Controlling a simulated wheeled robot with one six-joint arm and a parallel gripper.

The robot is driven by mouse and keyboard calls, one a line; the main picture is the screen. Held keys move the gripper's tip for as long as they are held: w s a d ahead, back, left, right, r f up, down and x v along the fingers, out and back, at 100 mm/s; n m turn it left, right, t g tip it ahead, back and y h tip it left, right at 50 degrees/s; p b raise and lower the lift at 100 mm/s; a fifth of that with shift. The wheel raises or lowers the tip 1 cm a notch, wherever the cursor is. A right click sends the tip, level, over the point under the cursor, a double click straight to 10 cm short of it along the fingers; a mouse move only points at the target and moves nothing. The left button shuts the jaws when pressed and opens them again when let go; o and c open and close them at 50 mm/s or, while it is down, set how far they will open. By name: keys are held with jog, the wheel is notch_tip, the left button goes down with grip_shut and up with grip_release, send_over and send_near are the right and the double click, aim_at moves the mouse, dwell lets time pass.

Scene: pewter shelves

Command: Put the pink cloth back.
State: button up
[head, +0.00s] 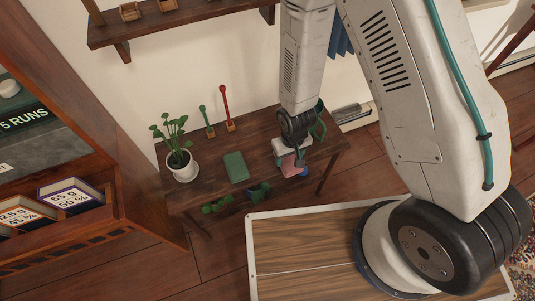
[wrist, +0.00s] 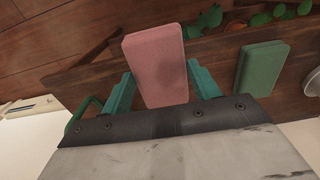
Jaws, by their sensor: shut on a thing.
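The pink cloth (head: 288,162) is a flat, rounded slab near the right end of the dark wooden table. In the wrist view the pink cloth (wrist: 156,66) stands out between the two teal fingers of my gripper (wrist: 163,82). My gripper (head: 299,158) points down over the table and is shut on the cloth, one finger at each side. I cannot tell whether the cloth touches the tabletop. A similar green slab (head: 235,167) lies on the table left of it, and the green slab (wrist: 262,66) also shows right of the cloth in the wrist view.
The table (head: 204,190) also bears a potted plant (head: 180,165), and a green tool (head: 206,118) and red tool (head: 226,105) in small wooden holders. Green items (head: 258,191) show at its front edge. A wall shelf (head: 190,23) hangs above. A display cabinet (head: 133,195) stands left.

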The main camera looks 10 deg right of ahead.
jog(key=w+a, duration=0.1)
jog(key=a, duration=0.1)
jog(key=w+a, duration=0.1)
jog(key=a, duration=0.1)
jog(key=w+a, duration=0.2)
jog(key=shift+w+f, duration=0.1)
jog(key=shift+f, duration=2)
jog(key=o, duration=1.1)
jog(key=shift+c, duration=0.2)
